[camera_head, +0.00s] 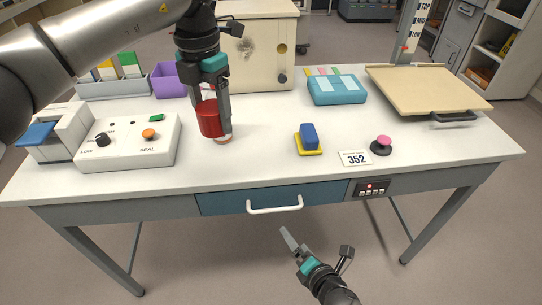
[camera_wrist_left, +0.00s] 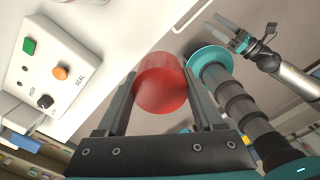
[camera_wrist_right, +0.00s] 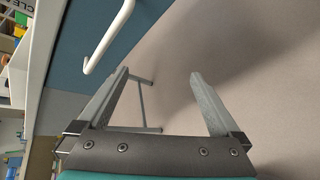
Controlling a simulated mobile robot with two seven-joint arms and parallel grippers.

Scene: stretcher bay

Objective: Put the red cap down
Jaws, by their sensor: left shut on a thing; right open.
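The red cap (camera_head: 209,118) is a red cylinder between the fingers of my left gripper (camera_head: 211,104), over the left middle of the white table. My left gripper is shut on it. The cap also shows between the fingers in the left wrist view (camera_wrist_left: 160,84). A small orange-tan round thing (camera_head: 223,139) shows just below the cap, partly hidden; I cannot tell whether they touch. My right gripper (camera_head: 290,240) is open and empty, low in front of the table drawer. Its two fingers stand apart in the right wrist view (camera_wrist_right: 158,76).
A white SEAL control box (camera_head: 130,154) stands left of the cap. A purple bin (camera_head: 166,80) and a beige cabinet (camera_head: 257,55) are behind. A blue block on a yellow base (camera_head: 309,141), a 352 card (camera_head: 355,158) and a pink button (camera_head: 383,141) lie right. The table between is clear.

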